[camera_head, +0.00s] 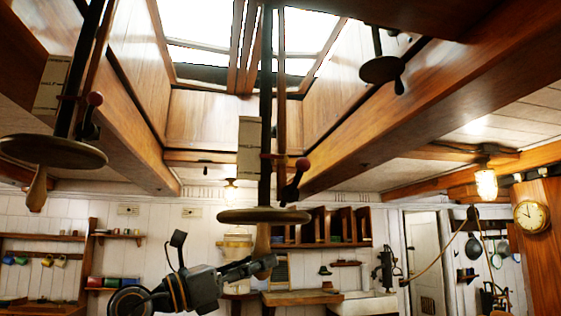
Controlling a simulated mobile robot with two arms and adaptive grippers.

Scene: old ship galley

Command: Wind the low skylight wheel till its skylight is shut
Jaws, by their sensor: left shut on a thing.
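The low skylight wheel (235,216) is a flat brown disc on a dark upright shaft (265,110) in the middle of the head view. A wooden handle (262,238) hangs under its rim. My left gripper (265,262) is shut on the lower end of this handle, its arm coming in from the lower left; the fingers are small and partly hidden. My right gripper is not in view.
A second wheel (50,150) with a hanging handle is at the left, and a third (380,69) is at the upper right. Heavy beams (420,95) frame the skylight. Shelves (320,228), a sink (368,304) and a lamp (486,184) are farther back.

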